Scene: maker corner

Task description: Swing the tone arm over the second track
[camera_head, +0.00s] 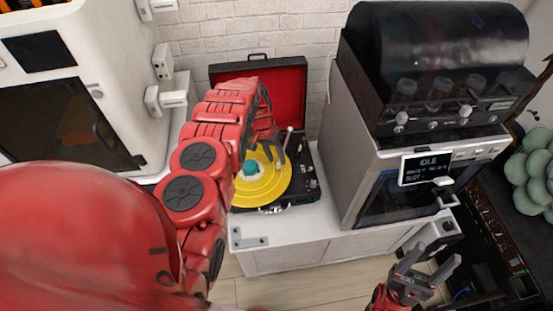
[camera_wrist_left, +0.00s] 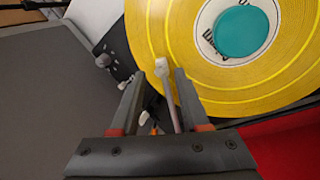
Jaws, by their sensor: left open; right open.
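The record player (camera_head: 308,172) stands open on a white cabinet, with a yellow record (camera_head: 262,186) that has a teal centre. The record (camera_wrist_left: 170,30) also fills the top of the left wrist view, with its teal centre (camera_wrist_left: 241,31) at the upper right. The pale tone arm (camera_wrist_left: 161,70) lies between the fingers of my left gripper (camera_wrist_left: 159,74), its head end at the record's yellow band. Those fingers are apart, and I cannot tell whether either touches it. My right gripper (camera_head: 428,272) is open and empty, low at the right, away from the player.
The player's red-lined lid (camera_head: 290,90) stands raised behind it. A grey machine with a display (camera_head: 427,168) is close on the right of the player. A white cabinet-like machine (camera_head: 120,60) is on the left. Clear white cabinet top (camera_head: 300,230) lies in front.

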